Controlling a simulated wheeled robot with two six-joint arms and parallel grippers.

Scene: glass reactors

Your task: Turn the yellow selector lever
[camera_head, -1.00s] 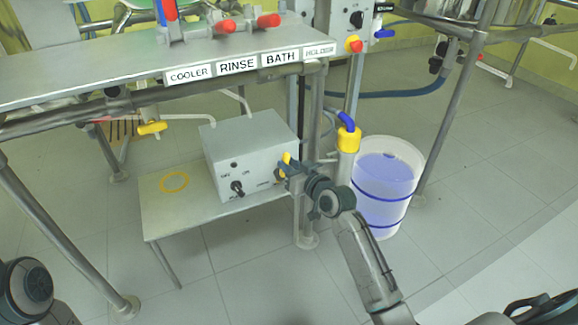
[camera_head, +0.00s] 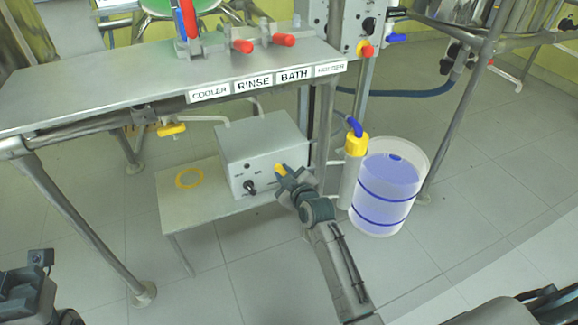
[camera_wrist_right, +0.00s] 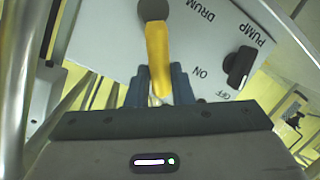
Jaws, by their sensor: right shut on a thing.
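The yellow selector lever (camera_head: 281,169) is on the front face of a grey control box (camera_head: 262,136) under the bench. In the right wrist view the lever (camera_wrist_right: 157,55) runs from a dark round pivot down between the blue-grey fingers, near the printed words DRUM and PUMP. My right gripper (camera_head: 284,174) is shut on the lever's free end; in the wrist view the gripper (camera_wrist_right: 160,88) has one finger on each side of it. In the head view the lever leans up and to the left, partly hidden by the gripper. No left gripper fingers show.
A black ON/OFF knob (camera_head: 249,187) sits left of the lever. The box stands on a low shelf (camera_head: 205,210) with a yellow ring (camera_head: 189,178). A drum of bluish liquid (camera_head: 388,185) and a yellow-capped pipe (camera_head: 354,145) stand right. The labelled bench (camera_head: 120,88) is above.

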